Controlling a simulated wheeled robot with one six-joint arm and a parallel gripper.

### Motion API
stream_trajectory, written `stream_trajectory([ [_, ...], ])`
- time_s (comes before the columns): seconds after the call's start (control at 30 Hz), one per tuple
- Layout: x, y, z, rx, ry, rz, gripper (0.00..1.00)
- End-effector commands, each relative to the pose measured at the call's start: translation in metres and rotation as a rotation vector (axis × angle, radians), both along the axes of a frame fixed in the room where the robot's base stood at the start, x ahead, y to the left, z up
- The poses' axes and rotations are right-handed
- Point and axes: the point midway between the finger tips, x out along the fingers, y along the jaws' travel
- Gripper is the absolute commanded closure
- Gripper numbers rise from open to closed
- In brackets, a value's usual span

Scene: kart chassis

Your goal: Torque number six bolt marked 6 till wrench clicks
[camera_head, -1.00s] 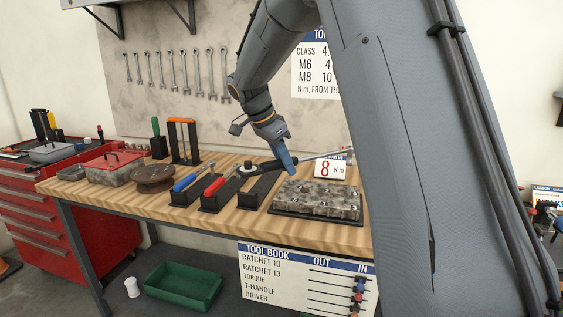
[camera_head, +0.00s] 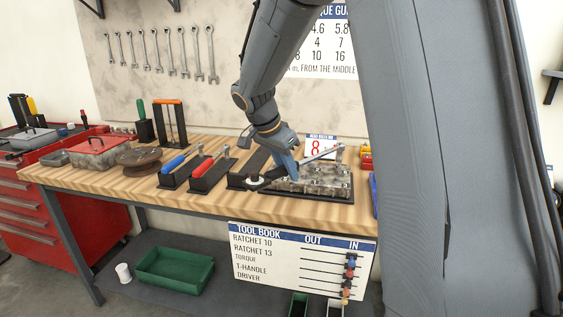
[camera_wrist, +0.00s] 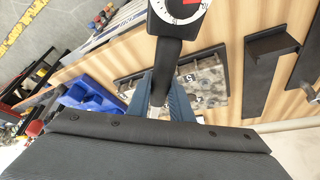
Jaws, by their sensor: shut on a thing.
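My gripper (camera_head: 284,165) is shut on the torque wrench, with its blue fingers around the black shaft in the wrist view (camera_wrist: 160,98). The torque wrench (camera_head: 257,182) has a black end with a round white dial (camera_wrist: 180,10), and a silver bar sticks out on the other side of my gripper. The grey mottled block (camera_head: 325,178) lies on a dark tray on the bench, right beside and below my gripper. A small white number tag (camera_wrist: 187,78) shows on the block, partly behind a finger. I cannot pick out the bolt marked 6 or tell whether the wrench touches a bolt.
Blue and red-handled tools (camera_head: 205,172) lie in black holders to the left. A brown disc (camera_head: 142,160) and red box (camera_head: 97,150) stand farther left. A blue bin (camera_wrist: 90,100) shows in the wrist view.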

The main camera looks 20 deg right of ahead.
Motion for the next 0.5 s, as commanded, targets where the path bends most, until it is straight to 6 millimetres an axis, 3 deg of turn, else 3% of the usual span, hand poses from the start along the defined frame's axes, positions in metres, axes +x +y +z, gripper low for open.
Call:
stream_trajectory([
  [0.5, -0.061, -0.035, 0.005, 0.000, -0.001, 0.274, 1.00],
])
